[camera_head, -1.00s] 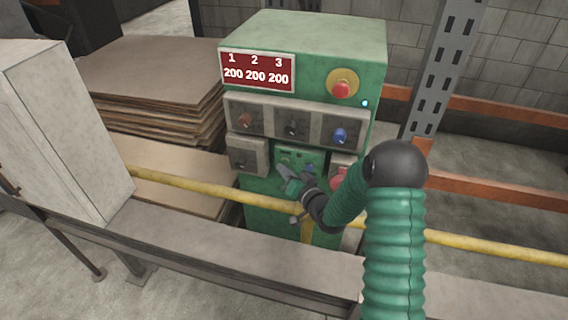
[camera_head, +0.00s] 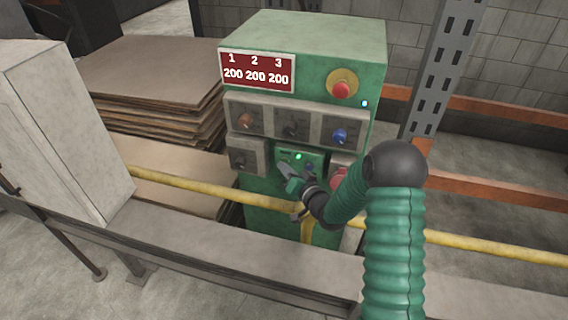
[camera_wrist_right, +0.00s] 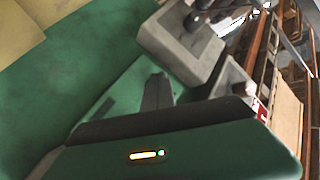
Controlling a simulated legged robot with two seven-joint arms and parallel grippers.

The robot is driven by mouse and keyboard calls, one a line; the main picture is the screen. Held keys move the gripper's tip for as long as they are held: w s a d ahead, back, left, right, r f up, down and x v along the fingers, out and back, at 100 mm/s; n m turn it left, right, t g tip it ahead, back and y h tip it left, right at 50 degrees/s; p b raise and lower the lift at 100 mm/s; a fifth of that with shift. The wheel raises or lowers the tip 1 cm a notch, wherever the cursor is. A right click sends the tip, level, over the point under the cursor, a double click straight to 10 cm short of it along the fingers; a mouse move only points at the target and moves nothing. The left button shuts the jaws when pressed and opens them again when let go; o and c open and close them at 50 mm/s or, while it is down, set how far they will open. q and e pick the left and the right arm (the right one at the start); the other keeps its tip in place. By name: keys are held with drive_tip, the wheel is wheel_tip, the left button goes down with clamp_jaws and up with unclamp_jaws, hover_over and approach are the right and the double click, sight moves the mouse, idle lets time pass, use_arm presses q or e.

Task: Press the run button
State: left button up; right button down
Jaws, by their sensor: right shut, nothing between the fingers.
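A green control cabinet (camera_head: 335,40) stands ahead. On its lower front is a small green button panel (camera_head: 316,156) with a lit bright green spot (camera_head: 298,156) and a blue button (camera_head: 309,167) beside it. I cannot read which button is the run button. My right gripper (camera_head: 284,170) is shut and empty, with its tips at the lower left of this panel, partly covering it. Whether the tips touch a button I cannot tell. In the right wrist view the dark shut fingers (camera_wrist_right: 158,92) lie over the green panel (camera_wrist_right: 128,92). My left gripper is not in view.
Above the panel are a grey box with several knobs (camera_head: 291,128), a red emergency button (camera_head: 341,90) and a display (camera_head: 257,71) reading 200 200 200. A yellow rail (camera_head: 190,187) crosses in front of the cabinet. A grey upright post (camera_head: 440,80) stands at the right.

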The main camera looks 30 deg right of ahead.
drive_tip(key=shift+r, duration=0.1)
drive_tip(key=shift+s+a, duration=0.25)
drive_tip(key=s+a, duration=0.4)
drive_tip(key=shift+a, duration=0.35)
drive_tip(key=shift+w, duration=0.1)
idle(0.6)
drive_tip(key=s+a+r+n+g+p, duration=0.2)
drive_tip(key=s+a+n+g+p, duration=0.2)
drive_tip(key=s+a+g, duration=0.3)
drive_tip(key=s+a+r+n+g+y+p, duration=0.1)
drive_tip(key=s+a+n+g+p, duration=0.3)
drive_tip(key=s, duration=1)
drive_tip(key=a+r+g, duration=0.1)
drive_tip(key=a+g, duration=0.1)
drive_tip(key=a, duration=0.1)
drive_tip(key=shift+s+a+r+g+p, duration=0.2)
drive_tip(key=shift+a+g+p, duration=0.1)
drive_tip(key=shift+g+p, duration=0.1)
